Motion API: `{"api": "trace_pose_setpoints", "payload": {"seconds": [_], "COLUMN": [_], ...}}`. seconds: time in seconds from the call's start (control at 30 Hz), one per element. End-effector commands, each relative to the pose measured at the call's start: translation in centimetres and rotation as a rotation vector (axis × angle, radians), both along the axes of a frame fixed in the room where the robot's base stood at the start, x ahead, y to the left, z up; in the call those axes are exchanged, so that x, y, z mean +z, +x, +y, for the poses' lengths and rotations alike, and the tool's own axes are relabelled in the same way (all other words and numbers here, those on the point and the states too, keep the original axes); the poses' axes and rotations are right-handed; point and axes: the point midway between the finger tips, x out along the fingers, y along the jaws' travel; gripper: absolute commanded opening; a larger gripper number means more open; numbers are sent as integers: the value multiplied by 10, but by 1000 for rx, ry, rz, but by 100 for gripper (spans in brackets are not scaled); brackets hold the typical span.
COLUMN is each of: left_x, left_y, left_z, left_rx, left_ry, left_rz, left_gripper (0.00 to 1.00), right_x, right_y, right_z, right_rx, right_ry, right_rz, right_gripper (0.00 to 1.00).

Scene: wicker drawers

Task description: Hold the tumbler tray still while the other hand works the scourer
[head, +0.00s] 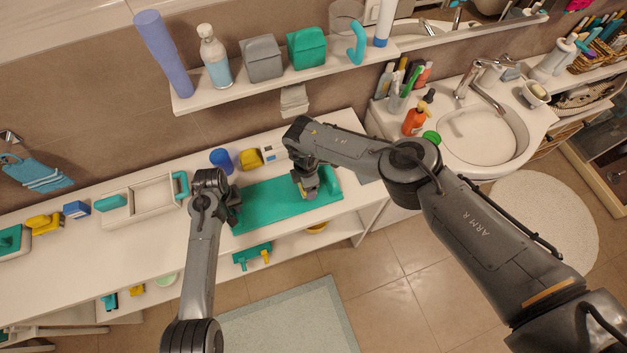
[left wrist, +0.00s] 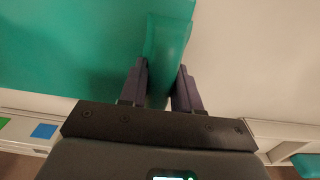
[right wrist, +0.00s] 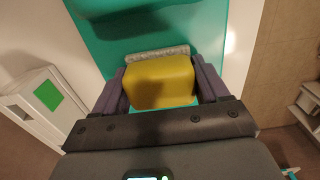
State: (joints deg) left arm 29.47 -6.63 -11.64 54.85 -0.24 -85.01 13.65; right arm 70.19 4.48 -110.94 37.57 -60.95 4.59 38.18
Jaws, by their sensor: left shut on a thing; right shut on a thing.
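The tumbler tray (head: 262,208) is a flat teal-green tray on the white counter, with a raised handle at each short end. My left gripper (head: 234,207) is at its left end, shut on the raised handle (left wrist: 168,45), which sits between the fingers in the left wrist view. My right gripper (head: 306,188) is over the tray's right half, shut on the scourer. In the right wrist view the scourer is a yellow block (right wrist: 160,82) with a rough grey pad (right wrist: 150,54) along its far side. I cannot tell whether the pad touches the tray.
Behind the tray stand a blue cup (head: 221,160), a yellow item (head: 250,159) and a white box (head: 272,152). A white caddy (head: 146,207) is to the left. A wall shelf (head: 284,84) with bottles hangs above. A washbasin (head: 487,137) is at the right.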

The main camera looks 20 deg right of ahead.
Motion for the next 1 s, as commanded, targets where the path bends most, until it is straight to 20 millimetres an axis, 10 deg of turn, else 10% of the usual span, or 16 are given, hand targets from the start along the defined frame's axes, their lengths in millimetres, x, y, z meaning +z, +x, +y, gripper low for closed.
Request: {"api": "trace_pose_setpoints", "payload": {"seconds": [0.4, 1.0], "left_x": [0, 0], "left_y": [0, 0], "left_z": [-1, 0], "left_rx": [-2, -1], "left_ry": [-1, 0], "left_rz": [-1, 0], "left_gripper": [5, 5], "right_x": [0, 72], "right_y": [-4, 0], "right_z": [33, 33], "right_rx": [-4, 3], "right_ry": [-1, 4], "right_rz": [13, -4], "right_gripper": [41, 41]}}
